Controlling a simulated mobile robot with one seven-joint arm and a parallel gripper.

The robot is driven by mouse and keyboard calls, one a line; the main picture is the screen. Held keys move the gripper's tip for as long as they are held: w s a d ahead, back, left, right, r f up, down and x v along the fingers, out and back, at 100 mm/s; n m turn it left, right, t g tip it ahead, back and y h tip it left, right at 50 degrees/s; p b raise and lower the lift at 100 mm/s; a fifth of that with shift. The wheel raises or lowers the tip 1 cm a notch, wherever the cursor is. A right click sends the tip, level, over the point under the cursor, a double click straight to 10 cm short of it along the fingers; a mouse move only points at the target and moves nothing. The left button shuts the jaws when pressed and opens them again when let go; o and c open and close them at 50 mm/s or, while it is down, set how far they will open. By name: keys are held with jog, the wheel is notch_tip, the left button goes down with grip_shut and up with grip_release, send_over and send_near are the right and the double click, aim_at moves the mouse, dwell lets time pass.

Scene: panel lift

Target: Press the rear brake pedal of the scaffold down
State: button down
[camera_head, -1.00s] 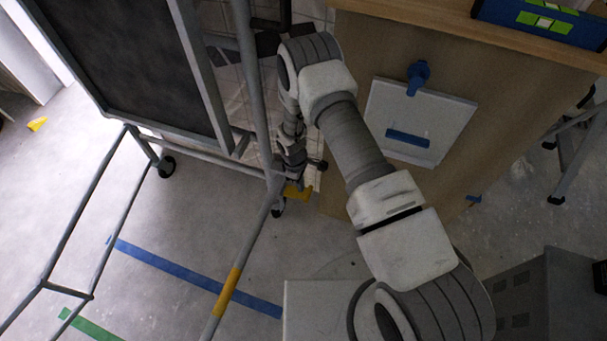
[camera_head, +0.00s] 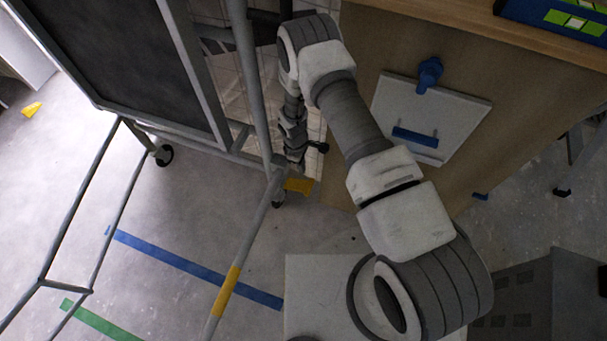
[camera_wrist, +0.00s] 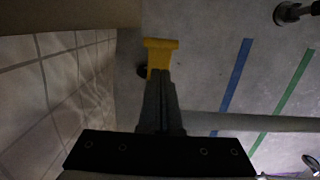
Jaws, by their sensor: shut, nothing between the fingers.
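The scaffold (camera_head: 248,75) is a grey tube frame with a dark panel, at the left of the head view. Its yellow brake pedal (camera_head: 299,186) sits by the castor (camera_head: 278,199) at the foot of the near upright. In the wrist view the pedal (camera_wrist: 160,45) is a yellow T-shape straight ahead of my fingertips, with a dark castor partly hidden beside it. My gripper (camera_wrist: 160,76) is shut and empty, pointing at the pedal. I cannot tell whether it touches the pedal, nor the pedal's exact tilt. In the head view my arm partly hides the gripper.
A wooden cabinet (camera_head: 350,185) stands close to the right of the pedal. A tiled wall (camera_wrist: 60,90) is on the left in the wrist view. Blue tape (camera_head: 190,266) and green tape (camera_head: 100,322) mark the open floor. A second castor (camera_head: 163,155) stands farther left.

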aim_at(306, 186)
jog(key=f, duration=0.3)
jog(key=f+b, duration=0.1)
jog(key=f, duration=0.2)
jog(key=d+f+b, duration=0.1)
jog(key=f, duration=0.2)
jog(key=shift+s+f, duration=0.15)
jog(key=shift+f, duration=0.05)
